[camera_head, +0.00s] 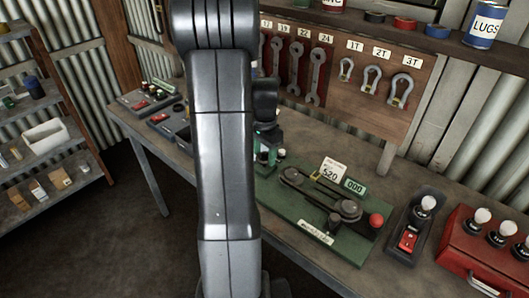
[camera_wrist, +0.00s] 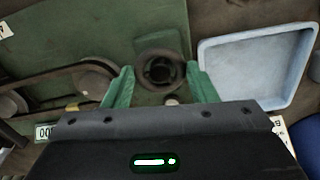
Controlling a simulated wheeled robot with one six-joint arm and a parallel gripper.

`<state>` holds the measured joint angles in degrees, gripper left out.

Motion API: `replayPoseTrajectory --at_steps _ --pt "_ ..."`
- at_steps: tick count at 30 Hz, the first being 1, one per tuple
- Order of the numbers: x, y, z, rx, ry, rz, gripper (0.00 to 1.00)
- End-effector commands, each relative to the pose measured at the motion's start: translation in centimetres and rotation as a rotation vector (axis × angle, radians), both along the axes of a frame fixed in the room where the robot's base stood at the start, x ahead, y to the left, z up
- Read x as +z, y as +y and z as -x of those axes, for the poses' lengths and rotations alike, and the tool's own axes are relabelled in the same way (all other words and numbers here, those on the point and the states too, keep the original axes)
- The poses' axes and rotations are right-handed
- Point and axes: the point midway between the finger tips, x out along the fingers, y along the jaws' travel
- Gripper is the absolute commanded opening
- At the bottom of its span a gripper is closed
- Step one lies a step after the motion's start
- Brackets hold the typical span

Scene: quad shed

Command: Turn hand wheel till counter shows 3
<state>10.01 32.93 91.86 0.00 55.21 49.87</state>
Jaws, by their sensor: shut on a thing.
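The hand wheel (camera_wrist: 160,70), a round dark ring with a hollow centre, stands on the green board (camera_head: 305,228). My gripper (camera_wrist: 160,82) has its green fingers on either side of it, shut on it. In the head view my gripper (camera_head: 267,155) is at the board's left end, partly behind my arm, which hides the wheel. The counter (camera_head: 354,186) on the board reads 000; it shows in part in the wrist view (camera_wrist: 45,132). A belt runs over two pulleys, the nearer one (camera_wrist: 95,80) beside the wheel. A red knob (camera_head: 375,220) is at the board's right end.
A pale blue tray (camera_wrist: 258,98) lies close beside the wheel in the wrist view. A card marked 520 (camera_head: 331,172) stands behind the belt. A switch box (camera_head: 413,225) and a red box (camera_head: 480,250) are to the right. Wrenches (camera_head: 296,70) hang behind.

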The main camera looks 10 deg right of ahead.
Motion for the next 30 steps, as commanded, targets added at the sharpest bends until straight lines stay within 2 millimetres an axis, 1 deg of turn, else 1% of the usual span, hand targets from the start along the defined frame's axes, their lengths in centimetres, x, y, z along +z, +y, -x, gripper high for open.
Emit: replayPoseTrajectory --at_steps 5,11,30 --pt "-0.02 0.0 -0.01 0.068 0.0 0.0 0.29" --pt "-0.06 -0.01 -0.01 0.214 0.0 0.0 0.29" --pt "0.01 -0.04 0.0 0.819 -0.001 0.0 0.29"
